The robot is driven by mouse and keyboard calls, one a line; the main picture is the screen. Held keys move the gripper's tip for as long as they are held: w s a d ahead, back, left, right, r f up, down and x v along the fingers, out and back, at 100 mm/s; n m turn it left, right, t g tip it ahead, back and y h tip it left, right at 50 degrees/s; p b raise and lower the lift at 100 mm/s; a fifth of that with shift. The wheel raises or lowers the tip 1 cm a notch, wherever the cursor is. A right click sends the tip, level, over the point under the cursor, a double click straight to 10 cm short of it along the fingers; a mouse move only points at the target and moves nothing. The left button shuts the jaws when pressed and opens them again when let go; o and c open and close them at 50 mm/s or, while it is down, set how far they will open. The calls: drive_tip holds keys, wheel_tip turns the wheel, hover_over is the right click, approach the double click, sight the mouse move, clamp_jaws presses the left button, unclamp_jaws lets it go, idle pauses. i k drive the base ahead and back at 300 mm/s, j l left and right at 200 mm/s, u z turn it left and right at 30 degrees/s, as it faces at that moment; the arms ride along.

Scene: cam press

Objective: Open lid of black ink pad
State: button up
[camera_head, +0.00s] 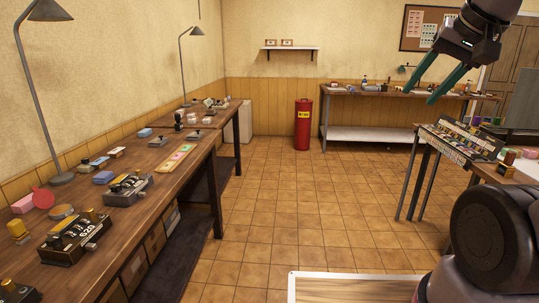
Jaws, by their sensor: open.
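My gripper (425,92) is at the upper right, raised in the air. Its two teal fingers are apart with nothing between them. It is far from the long wooden desk (150,200) on the left, where many small stamping items lie. I cannot tell for sure which of them is the black ink pad. Small dark items (158,141) lie toward the far part of the desk, too small to tell if any has a lid.
A red bin (303,124) stands at the back. A rack (460,139) and a side table are at the right. The tiled floor (285,205) between is clear.

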sight(197, 134)
drive_tip(key=i+u, duration=0.15)
drive_tip(key=i, duration=0.35)
drive_tip(key=i+u, duration=0.2)
drive_tip(key=i, duration=0.35)
drive_tip(key=i+l+u, duration=0.15)
drive_tip(key=i, duration=0.35)
drive_tip(key=i+l+u, duration=0.2)
drive_tip(key=i, duration=0.3)
drive_tip(key=i+u, duration=0.35)
drive_tip(key=i+l+u, duration=0.25)
drive_tip(key=i+u, duration=0.15)
drive_tip(key=i+l+u, duration=0.35)
drive_tip(key=i+j, duration=0.05)
